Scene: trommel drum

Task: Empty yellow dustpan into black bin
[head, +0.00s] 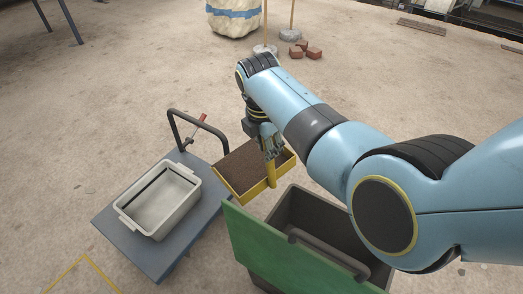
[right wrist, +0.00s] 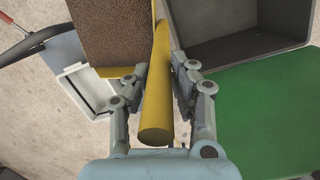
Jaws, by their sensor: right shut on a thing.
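The yellow dustpan (head: 230,194) is full of brown dirt and sits in the head view between the cart and the black bin. My right gripper (head: 269,158) is shut on its yellow handle; in the right wrist view the fingers stand on both sides of the handle (right wrist: 156,115). The dirt (right wrist: 113,30) lies in the pan at the top left of that view. The black bin (head: 297,207) is open, just right of and nearer than the dustpan, with a green lid (head: 255,249) at its front. It also shows in the right wrist view (right wrist: 235,45). My left gripper is not in view.
A blue-grey cart (head: 150,262) with a dark handle carries a pale grey tub (head: 160,222). A red-handled tool (head: 195,131) is by the cart handle. Bricks (head: 306,49), posts on round bases and a white sack (head: 232,24) stand at the back. Floor beyond the dustpan is clear.

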